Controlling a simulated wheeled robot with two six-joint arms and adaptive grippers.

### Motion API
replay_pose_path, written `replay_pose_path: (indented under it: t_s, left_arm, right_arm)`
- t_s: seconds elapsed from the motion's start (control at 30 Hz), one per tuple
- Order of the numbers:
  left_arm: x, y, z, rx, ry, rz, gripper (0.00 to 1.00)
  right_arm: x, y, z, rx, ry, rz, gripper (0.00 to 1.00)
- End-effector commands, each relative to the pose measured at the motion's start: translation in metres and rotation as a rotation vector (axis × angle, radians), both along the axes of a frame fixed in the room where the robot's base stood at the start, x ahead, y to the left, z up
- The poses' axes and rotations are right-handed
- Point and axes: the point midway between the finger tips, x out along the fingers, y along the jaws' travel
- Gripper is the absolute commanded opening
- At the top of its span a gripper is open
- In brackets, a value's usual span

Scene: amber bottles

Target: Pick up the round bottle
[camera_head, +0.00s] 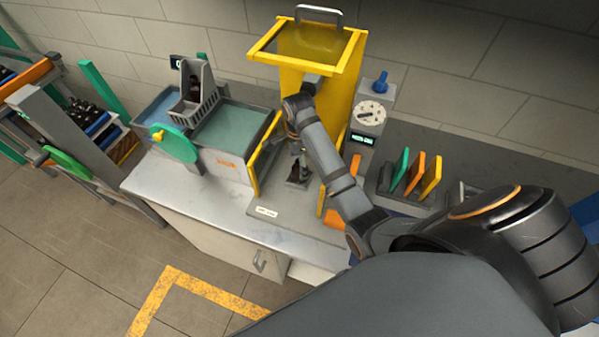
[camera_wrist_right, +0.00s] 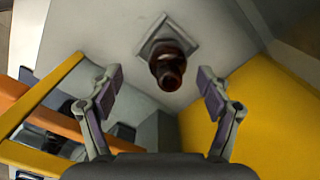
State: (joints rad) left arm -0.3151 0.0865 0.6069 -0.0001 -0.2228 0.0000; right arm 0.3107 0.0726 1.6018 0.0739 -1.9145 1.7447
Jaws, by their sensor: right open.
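A dark amber bottle (camera_wrist_right: 167,70) stands on a small square grey plate (camera_wrist_right: 186,45) in the right wrist view. I look down on its neck and top, so its full body shape is hard to tell. In the head view the bottle (camera_head: 299,171) is small and dark, on the bench beneath my right gripper. My right gripper (camera_wrist_right: 158,82) is open, with its two fingers apart on either side of the bottle's top in the picture. No contact shows. My left gripper is not in view.
A grey tank (camera_head: 224,160) with a green disc is to the left, holding another dark bottle (camera_head: 195,84) in a grey basket. Coloured upright plates (camera_head: 415,173) stand at right. The bench front (camera_head: 185,195) is clear.

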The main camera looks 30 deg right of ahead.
Motion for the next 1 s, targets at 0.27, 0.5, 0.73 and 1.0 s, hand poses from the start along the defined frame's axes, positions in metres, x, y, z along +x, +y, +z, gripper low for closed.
replay_pose_path:
  t_s: [0.27,0.5,0.73,1.0]
  left_arm:
    - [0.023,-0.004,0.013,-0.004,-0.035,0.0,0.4]
    - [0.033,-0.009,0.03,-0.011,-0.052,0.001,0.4]
    - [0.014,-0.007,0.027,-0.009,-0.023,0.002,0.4]
    - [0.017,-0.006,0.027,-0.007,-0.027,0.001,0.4]
  right_arm:
    - [0.0,-0.001,-0.012,-0.001,0.002,0.0,0.79]
    - [0.002,-0.004,-0.051,-0.001,0.0,0.0,0.79]
    - [0.003,-0.004,-0.059,-0.001,-0.003,0.0,0.79]
    - [0.003,-0.004,-0.059,-0.001,-0.003,0.0,0.49]
